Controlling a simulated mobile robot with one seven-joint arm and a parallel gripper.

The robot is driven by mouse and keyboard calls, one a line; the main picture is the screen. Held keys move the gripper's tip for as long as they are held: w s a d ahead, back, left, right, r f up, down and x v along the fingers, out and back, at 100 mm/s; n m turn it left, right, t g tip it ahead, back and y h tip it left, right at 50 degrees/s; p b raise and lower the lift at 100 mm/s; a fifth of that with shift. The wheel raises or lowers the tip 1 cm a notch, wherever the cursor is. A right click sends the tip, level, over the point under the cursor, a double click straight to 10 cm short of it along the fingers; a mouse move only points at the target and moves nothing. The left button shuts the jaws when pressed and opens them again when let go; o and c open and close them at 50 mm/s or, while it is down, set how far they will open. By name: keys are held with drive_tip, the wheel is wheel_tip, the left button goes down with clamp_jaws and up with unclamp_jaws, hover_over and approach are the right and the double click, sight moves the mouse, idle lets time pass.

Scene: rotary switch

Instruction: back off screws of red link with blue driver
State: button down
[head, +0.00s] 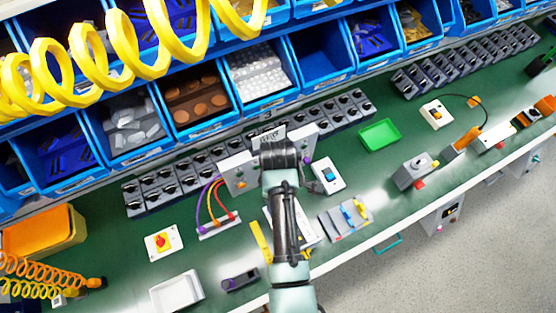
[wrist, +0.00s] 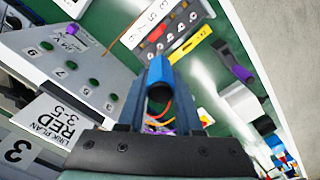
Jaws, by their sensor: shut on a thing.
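My gripper (wrist: 160,105) is shut on a blue piece with a round opening, which looks like the blue driver (wrist: 158,72). In the head view my gripper (head: 277,150) is over the grey switch unit (head: 236,172), and my arm hides much of it. The wrist view shows a grey panel (wrist: 75,70) with numbered green spots at left and a card reading "LINK PLAN RED 3-5" (wrist: 62,122). Red, orange and purple wires (head: 222,198) rise from a small strip left of the unit. The link's screws and the driver's tip cannot be made out.
A grey rack (head: 338,222) with blue and yellow pieces and a white block with a blue switch (head: 327,176) stand right of my arm. A green tray (head: 380,134) lies behind. An emergency stop box (head: 163,241) and a white tray (head: 176,293) are at front left. Blue bins line the back.

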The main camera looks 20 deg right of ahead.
wheel_tip(320, 180, down, 4)
drive_tip(key=shift+r+b, duration=0.1)
drive_tip(key=shift+b, duration=1.05)
drive_tip(key=m+p, duration=0.1)
drive_tip(key=m, duration=0.3)
drive_tip(key=m+p, duration=0.1)
drive_tip(key=m, duration=0.3)
drive_tip(key=m+p, duration=0.1)
drive_tip(key=m, duration=0.2)
drive_tip(key=shift+d+m, duration=0.1)
drive_tip(key=shift+m, duration=0.3)
drive_tip(key=m, duration=0.4)
drive_tip(key=shift+p, duration=0.35)
drive_tip(key=m, duration=0.3)
drive_tip(key=shift+m, duration=0.3)
drive_tip(key=m, duration=0.4)
drive_tip(key=shift+d+m, duration=0.1)
drive_tip(key=shift+m, duration=0.2)
drive_tip(key=m, duration=0.4)
drive_tip(key=shift+s, duration=0.1)
drive_tip(key=m, duration=0.4)
drive_tip(key=shift+f+b, duration=0.3)
drive_tip(key=shift+f, duration=0.25)
